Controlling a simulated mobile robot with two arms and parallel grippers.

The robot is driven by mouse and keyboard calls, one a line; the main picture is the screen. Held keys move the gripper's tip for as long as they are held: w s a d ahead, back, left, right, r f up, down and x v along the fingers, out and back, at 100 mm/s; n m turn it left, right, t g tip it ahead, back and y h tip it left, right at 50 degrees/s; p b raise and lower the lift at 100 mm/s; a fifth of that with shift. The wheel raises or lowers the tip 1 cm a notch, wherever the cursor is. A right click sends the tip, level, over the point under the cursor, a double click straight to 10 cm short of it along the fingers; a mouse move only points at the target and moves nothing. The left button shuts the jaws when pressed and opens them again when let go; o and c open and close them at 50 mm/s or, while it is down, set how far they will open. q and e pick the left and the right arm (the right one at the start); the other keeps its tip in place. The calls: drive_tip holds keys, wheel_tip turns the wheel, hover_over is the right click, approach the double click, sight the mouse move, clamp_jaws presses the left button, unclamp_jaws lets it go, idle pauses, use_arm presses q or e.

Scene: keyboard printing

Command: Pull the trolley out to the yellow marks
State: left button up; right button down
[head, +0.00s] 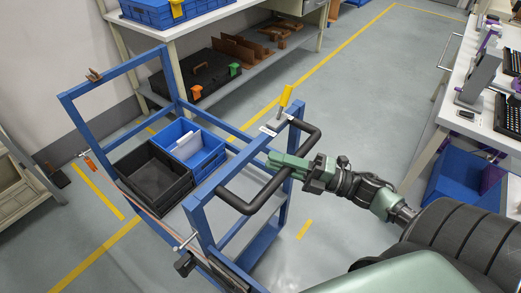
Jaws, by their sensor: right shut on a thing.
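The trolley (201,215) is a blue metal frame with a grey shelf, standing left of centre. It carries a black crate (151,178) and a blue crate (190,150) with a white item in it. A black handle (240,203) is fixed to its near right end. My right gripper (286,166) is shut on this handle, near its middle. Yellow marks (98,191) lie on the floor left of the trolley. A short yellow mark (304,229) lies to the right of its near end. My left gripper does not show.
A workbench (195,27) with a lower shelf of tools stands behind the trolley. A white table (482,119) with keyboards is at the right, with a blue bin (460,178) beneath. A beige rack (20,190) stands at far left. Grey floor (350,105) is clear between.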

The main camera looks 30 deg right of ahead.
drive_tip(key=s, duration=0.2)
drive_tip(key=s+d+p, duration=0.1)
drive_tip(key=s, duration=0.1)
drive_tip(key=s+d, duration=0.1)
drive_tip(key=s, duration=0.1)
drive_tip(key=shift+s+d+p, duration=0.15)
drive_tip(key=shift+s+p, duration=0.2)
drive_tip(key=shift+s+d+f, duration=0.1)
drive_tip(key=shift+s, duration=0.2)
drive_tip(key=c, duration=1.4)
unclamp_jaws()
drive_tip(key=shift+c, duration=0.2)
drive_tip(key=shift+o, duration=1.2)
drive_tip(key=shift+s, duration=0.15)
drive_tip(key=shift+s+d, duration=0.1)
drive_tip(key=shift+d, duration=0.05)
